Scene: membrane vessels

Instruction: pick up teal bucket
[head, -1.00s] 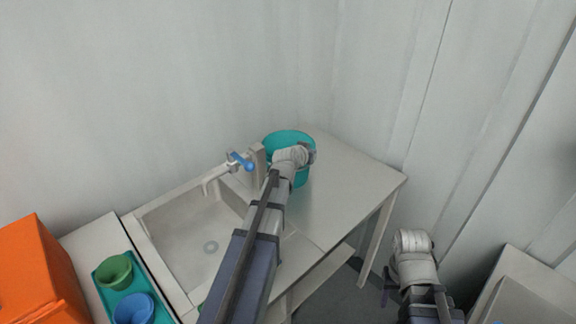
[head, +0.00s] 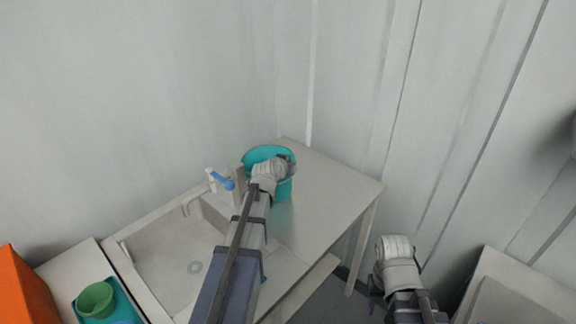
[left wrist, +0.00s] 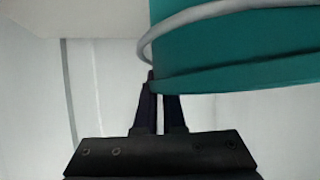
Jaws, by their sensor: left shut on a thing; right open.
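The teal bucket (head: 284,191) is at the far end of the metal sink table, beside the tap, upright in the head view. My left arm reaches over to it, and its wrist covers part of the bucket. In the left wrist view, the teal wall (left wrist: 235,45) and a grey handle fill the upper right. My left gripper (left wrist: 160,80) is shut at the bucket's edge by the handle; the exact grip spot is hidden. I cannot tell whether the bucket touches the table. My right gripper (head: 375,302) is open and empty, off the table's right side.
The sink basin (head: 160,255) and blue-handled tap (head: 222,181) are left of the bucket. A green bowl (head: 94,300) sits on a teal tray, near an orange box (head: 22,295). Walls stand close behind. Bare tabletop (head: 320,200) lies right of the bucket.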

